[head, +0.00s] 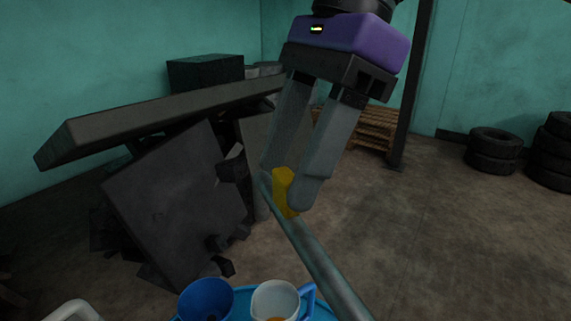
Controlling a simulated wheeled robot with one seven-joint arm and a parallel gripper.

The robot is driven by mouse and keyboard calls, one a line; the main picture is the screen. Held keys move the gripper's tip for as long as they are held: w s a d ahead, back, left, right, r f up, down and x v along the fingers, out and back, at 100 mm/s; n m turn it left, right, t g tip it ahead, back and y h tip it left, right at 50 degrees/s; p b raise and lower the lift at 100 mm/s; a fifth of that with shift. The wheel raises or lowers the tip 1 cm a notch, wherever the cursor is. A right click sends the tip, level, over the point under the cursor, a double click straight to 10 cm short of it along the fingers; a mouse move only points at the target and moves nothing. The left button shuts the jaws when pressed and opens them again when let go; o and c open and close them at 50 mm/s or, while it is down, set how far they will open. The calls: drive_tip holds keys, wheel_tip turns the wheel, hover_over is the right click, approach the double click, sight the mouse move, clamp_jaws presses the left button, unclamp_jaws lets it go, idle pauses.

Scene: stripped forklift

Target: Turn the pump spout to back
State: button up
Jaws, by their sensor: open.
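A long grey-green tube (318,258) runs from the bottom edge up and left to the fingertips of my gripper. It looks like the pump spout, but the pump body is not clearly seen. A yellow piece (284,188) sits at its far end. My gripper (286,186) points down from the top of the view with its two grey fingers apart. The yellow piece shows between the fingertips, and the right finger overlaps its edge. I cannot tell whether either finger touches it.
A blue round top (243,304) at the bottom edge bears a blue cup (206,299) and a white mug (275,300). Dark slabs and metal parts (175,190) crowd the left. A pallet stack (370,128), a dark post (411,90) and tires (494,148) stand behind. The right floor is clear.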

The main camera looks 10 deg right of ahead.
drive_tip(key=shift+x, duration=0.75)
clamp_jaws()
idle(0.9)
